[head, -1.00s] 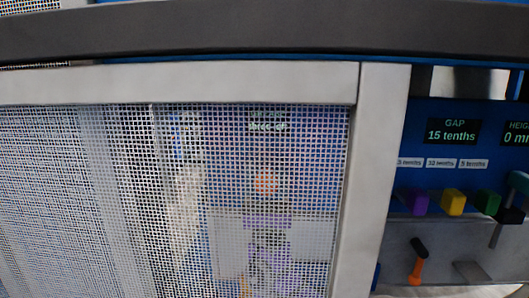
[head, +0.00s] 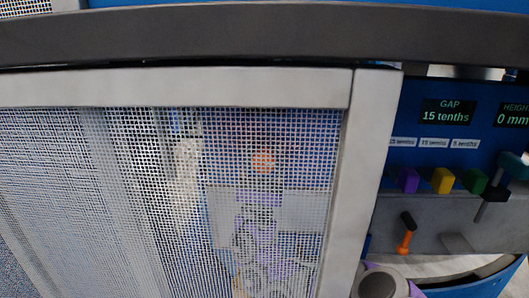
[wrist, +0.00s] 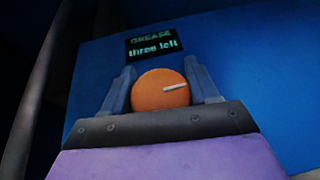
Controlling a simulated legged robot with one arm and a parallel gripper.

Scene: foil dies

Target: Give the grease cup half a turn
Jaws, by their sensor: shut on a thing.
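The grease cup (wrist: 160,90) is a round orange knob on a blue panel. A short white mark on its face lies nearly level, from near the middle toward the right. My gripper (wrist: 160,70) has one finger on each side of the cup and is shut on it. In the head view the cup (head: 263,160) shows as an orange disc behind a wire mesh, with my purple gripper just below it; the mesh blurs the fingers. Above the cup in the wrist view, a display (wrist: 153,43) reads "GREASE three left".
The mesh guard (head: 110,200) in a pale frame stands between my head camera and the cup. At right are a "GAP 15 tenths" display (head: 446,112), a row of coloured blocks including a yellow one (head: 443,181), and an orange lever (head: 405,242) with a black knob.

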